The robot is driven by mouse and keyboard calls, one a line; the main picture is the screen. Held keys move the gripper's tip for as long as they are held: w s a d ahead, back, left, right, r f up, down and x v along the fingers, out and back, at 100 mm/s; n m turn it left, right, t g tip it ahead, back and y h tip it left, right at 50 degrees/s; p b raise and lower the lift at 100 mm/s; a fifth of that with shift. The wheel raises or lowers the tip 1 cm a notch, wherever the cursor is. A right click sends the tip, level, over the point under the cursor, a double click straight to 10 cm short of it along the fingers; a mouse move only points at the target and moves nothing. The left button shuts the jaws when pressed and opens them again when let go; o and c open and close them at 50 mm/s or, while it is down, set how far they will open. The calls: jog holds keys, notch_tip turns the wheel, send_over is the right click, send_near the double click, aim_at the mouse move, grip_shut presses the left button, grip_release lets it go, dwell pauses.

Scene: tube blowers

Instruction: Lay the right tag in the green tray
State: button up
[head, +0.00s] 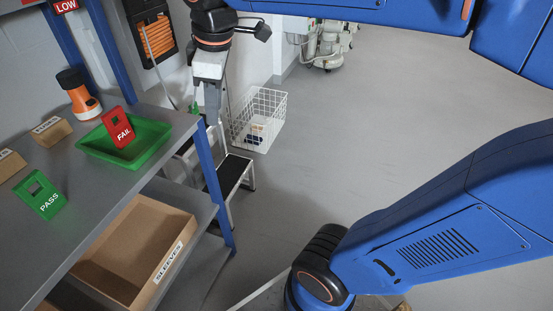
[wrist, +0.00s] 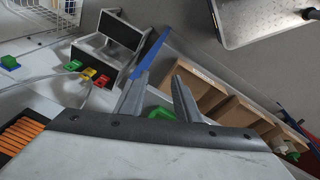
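The green tray (head: 92,150) sits on the grey shelf top at the left of the head view. A red tag marked FAIL (head: 122,134) is inside it, tilted, its top above the rim. A green tag marked PASS (head: 43,200) is on the shelf top outside the tray, nearer and to the left. My gripper (head: 212,121) points down beyond the shelf's right end, clear of the tray and both tags. In the wrist view its two fingers (wrist: 155,87) stand apart with no tag visibly held. A green patch shows between them; I cannot tell what it is.
An open box marked SLEEVES (head: 150,225) is on the lower shelf. A step stool (head: 234,172) and a wire basket (head: 270,105) stand on the floor beside the shelf.

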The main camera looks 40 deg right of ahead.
jog(key=s+d+f+m+t, duration=0.2)
jog(key=s+d+f+m, duration=0.6)
jog(key=s+f+m, duration=0.3)
jog(key=shift+d+f+h, duration=0.3)
jog(key=shift+d+f, duration=0.05)
jog(key=shift+f, duration=0.5)
jog(key=shift+s, duration=0.1)
